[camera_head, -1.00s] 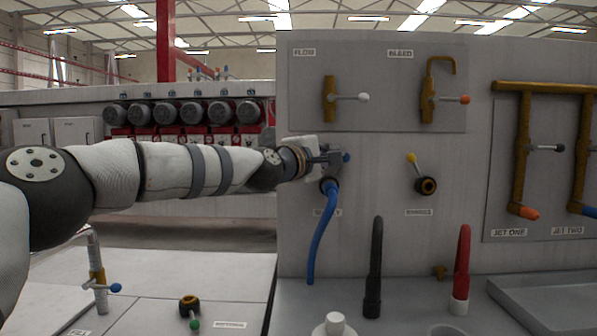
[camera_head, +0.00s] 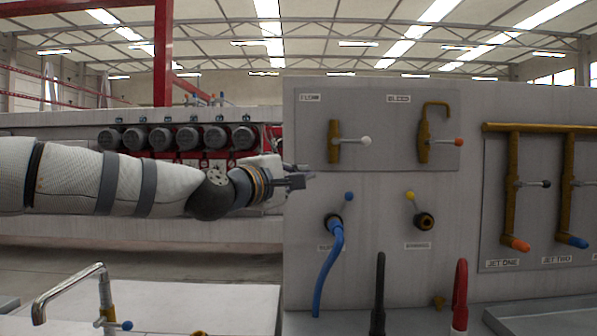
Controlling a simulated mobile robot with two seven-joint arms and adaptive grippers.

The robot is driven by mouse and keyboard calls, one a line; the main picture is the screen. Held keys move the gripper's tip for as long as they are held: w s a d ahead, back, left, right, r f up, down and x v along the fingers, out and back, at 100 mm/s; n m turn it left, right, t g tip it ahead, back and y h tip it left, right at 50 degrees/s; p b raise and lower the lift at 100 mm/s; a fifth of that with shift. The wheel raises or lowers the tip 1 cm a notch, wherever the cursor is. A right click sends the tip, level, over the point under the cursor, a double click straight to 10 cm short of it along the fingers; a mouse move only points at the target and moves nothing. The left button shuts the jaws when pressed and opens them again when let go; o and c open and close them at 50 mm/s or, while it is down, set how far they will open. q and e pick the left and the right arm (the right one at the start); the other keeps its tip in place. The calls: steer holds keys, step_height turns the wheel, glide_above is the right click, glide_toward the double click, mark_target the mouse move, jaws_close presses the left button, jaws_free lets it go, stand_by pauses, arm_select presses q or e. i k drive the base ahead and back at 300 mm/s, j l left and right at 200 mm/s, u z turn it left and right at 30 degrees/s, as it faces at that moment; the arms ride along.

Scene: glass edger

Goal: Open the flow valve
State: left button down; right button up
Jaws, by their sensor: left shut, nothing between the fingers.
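The flow valve (camera_head: 335,142) is a brass body on the grey panel, under a small label that reads FLOW. Its lever points right and ends in a white knob (camera_head: 367,142). My left gripper (camera_head: 312,175) reaches in from the left, below and left of the flow valve. It is shut and empty, with its tips apart from the valve and its knob. My right gripper is not in view.
The bleed valve (camera_head: 424,139), with an orange knob, sits right of the flow valve. Below are a blue-knobbed valve with a blue hose (camera_head: 327,270) and a yellow-knobbed valve (camera_head: 424,221). Jet pipes (camera_head: 512,190) stand at right. Black (camera_head: 379,290) and red (camera_head: 461,290) hoses rise in front.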

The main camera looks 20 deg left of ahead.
mark_target(366, 141)
steer(key=k+j, duration=0.25)
steer(key=k, duration=0.25)
steer(key=k+j, duration=0.2)
steer(key=k, duration=0.25)
